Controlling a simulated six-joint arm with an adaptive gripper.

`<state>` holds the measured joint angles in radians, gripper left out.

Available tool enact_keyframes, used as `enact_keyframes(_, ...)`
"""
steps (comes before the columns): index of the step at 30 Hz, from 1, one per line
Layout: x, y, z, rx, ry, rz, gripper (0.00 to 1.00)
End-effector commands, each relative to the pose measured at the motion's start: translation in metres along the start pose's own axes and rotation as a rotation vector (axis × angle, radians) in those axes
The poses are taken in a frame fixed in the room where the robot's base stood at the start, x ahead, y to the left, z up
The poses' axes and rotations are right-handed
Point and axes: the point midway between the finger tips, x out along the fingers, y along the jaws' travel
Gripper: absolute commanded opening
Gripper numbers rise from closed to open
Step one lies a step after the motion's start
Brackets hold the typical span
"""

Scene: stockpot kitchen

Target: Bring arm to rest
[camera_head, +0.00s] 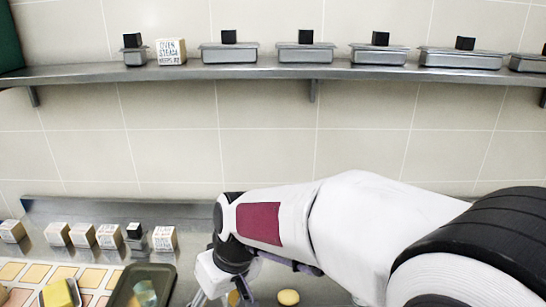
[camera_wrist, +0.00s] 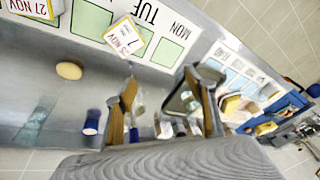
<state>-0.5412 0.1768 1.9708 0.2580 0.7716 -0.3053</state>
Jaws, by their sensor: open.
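My gripper (camera_head: 240,297) hangs at the lower edge of the head view, in front of the steel counter, and is partly cut off there. My white arm reaches in from the right with its wrist bent down. In the wrist view the two fingers of my gripper (camera_wrist: 160,88) stand apart, with nothing held between them. Small items and a blue cylinder (camera_wrist: 92,122) show beyond and beside the fingers.
A round yellow item (camera_head: 288,297) lies on the counter right of my gripper. A dark tray (camera_head: 165,272) and several labelled boxes (camera_head: 108,237) stand left. A metal shelf (camera_head: 270,71) with lidded containers runs above. The wrist view shows a day-marked board (camera_wrist: 180,28).

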Motion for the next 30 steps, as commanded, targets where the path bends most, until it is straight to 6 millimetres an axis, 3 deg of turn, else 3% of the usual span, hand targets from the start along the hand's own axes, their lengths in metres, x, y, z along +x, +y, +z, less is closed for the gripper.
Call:
enact_keyframes(12,-0.058,0.043,0.081,0.19,-0.002,0.089,0.55)
enact_keyframes(30,-0.115,0.079,0.189,0.411,0.058,0.219,0.55)
